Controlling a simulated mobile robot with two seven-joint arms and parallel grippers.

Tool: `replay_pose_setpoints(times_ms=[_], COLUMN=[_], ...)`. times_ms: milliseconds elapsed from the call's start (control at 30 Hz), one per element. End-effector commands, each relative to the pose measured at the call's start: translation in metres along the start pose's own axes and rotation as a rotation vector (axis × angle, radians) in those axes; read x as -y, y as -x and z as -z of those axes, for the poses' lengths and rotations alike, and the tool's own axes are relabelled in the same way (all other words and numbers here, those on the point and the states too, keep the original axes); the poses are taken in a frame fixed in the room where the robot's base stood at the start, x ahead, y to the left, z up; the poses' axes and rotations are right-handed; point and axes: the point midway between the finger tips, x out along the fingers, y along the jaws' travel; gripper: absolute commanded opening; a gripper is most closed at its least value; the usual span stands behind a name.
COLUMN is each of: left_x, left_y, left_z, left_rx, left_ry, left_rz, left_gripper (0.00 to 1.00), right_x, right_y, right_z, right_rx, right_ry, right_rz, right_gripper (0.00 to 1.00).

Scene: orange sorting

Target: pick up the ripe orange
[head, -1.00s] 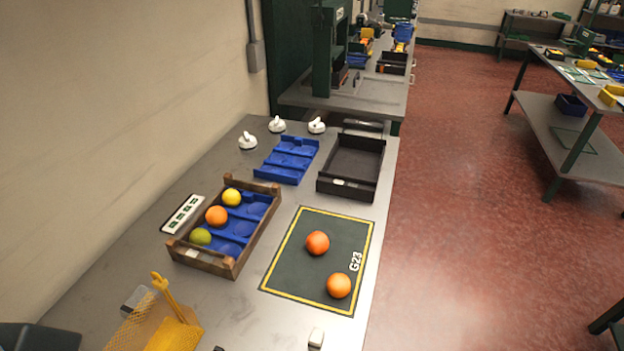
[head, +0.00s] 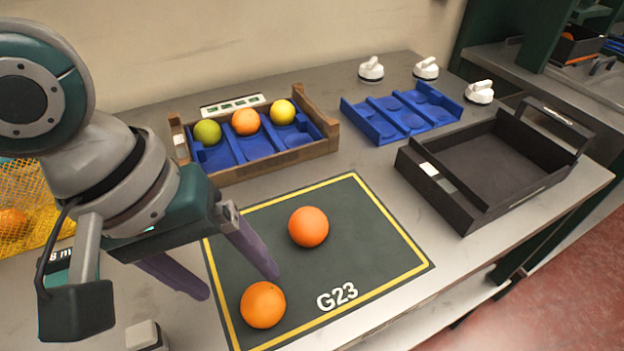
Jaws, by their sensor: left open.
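Two oranges lie on the dark green mat (head: 375,235) marked G23. One deep orange fruit (head: 308,227) sits near the mat's middle. The other orange (head: 263,305) sits near its front left edge. A third orange fruit (head: 245,122) is in the wooden crate (head: 285,160), between a green fruit (head: 207,132) and a yellow one (head: 283,111). My left gripper (head: 238,284) is open and empty, with its purple fingers pointing down over the mat's left edge. One fingertip is close to the front left orange in the picture; I cannot tell if they touch. My right gripper is not in view.
A black tray (head: 462,213), empty, stands to the right of the mat. A blue divided insert (head: 385,128) and several white knobbed pieces (head: 371,69) are behind. A yellow mesh bag (head: 40,200) with an orange inside is at the left. The mat's right part is clear.

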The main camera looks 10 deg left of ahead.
Motion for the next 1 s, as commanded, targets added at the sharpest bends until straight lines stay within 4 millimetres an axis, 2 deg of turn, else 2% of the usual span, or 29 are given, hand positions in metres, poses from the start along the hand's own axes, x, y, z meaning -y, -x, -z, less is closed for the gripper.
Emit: replay_pose_setpoints(times_ms=[100,367,633,933,1000], left_x=[0.0,0.0,0.002,0.002,0.002], left_y=[-0.021,-0.045,-0.084,-0.089,-0.089], left_z=[-0.001,0.002,0.006,0.006,0.006], left_rx=[0.003,0.0,0.0,-0.003,-0.002], left_ry=[0.001,-0.001,-0.002,-0.004,-0.003], left_rz=[0.0,0.0,0.0,0.0,0.0], left_gripper=[0.81,0.81,0.81,0.81,0.75], right_x=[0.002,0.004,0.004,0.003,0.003], right_y=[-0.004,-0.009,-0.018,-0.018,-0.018], right_z=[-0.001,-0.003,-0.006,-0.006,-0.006], right_rx=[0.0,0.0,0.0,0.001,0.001], right_ry=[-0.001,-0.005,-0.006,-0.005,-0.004], right_rz=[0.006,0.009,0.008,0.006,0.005], right_gripper=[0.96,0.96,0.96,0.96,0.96])
